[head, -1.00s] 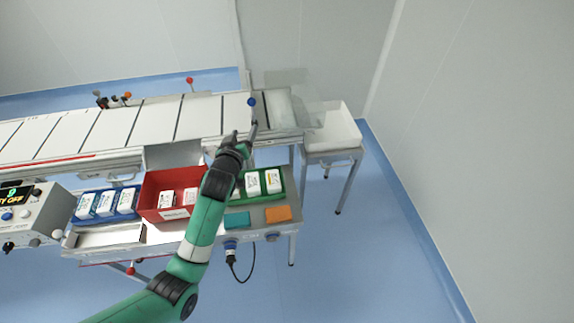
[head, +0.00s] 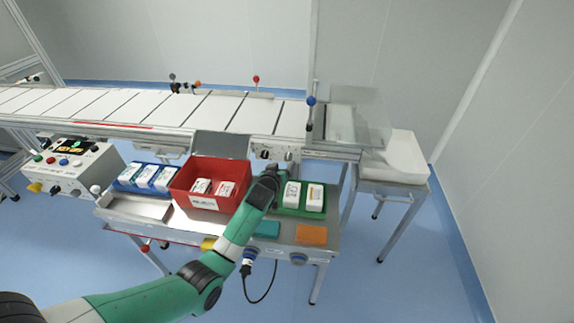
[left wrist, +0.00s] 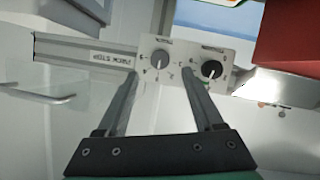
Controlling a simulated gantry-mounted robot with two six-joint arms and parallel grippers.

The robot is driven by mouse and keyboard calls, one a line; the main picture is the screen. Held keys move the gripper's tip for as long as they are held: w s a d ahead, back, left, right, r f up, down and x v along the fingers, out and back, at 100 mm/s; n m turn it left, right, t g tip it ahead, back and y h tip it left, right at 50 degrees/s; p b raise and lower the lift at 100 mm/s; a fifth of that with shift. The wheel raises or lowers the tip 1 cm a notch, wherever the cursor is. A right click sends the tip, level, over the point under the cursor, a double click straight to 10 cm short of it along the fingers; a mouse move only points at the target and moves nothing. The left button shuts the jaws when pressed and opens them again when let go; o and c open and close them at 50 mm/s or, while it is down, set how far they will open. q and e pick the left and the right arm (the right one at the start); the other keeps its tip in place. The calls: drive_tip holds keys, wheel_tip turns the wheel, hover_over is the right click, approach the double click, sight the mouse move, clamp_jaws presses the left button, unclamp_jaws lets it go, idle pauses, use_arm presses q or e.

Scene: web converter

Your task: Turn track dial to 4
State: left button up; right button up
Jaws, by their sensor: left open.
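A small pale panel with two dials sits on the conveyor's front side. In the left wrist view it carries a grey dial (left wrist: 160,60) and a black-knobbed dial (left wrist: 211,69), each with a pointer and small marks around it. The labels are too small to read, so I cannot tell which is the track dial or its setting. The panel (head: 276,154) also shows in the head view. My left gripper (left wrist: 161,75) is open and empty, its fingers pointing at the panel, with the grey dial between the fingertips in view. I cannot tell if they touch. My right gripper is not in view.
Below the panel, a shelf holds a red bin (head: 190,178), a green tray (head: 300,212) and a blue tray (head: 135,187), each with white packs. A control box (head: 85,168) stands at the left. A clear guard (head: 355,110) covers the conveyor's right end.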

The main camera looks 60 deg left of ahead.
sight(287, 159)
use_arm(q)
drive_tip(key=b+x, duration=0.3)
drive_tip(key=x, duration=0.2)
drive_tip(key=shift+f, duration=0.2)
drive_tip(key=shift+w+a+f+b, duration=0.1)
drive_tip(key=shift+w+a+b, duration=0.25)
drive_tip(key=shift+w+a, duration=0.15)
clamp_jaws()
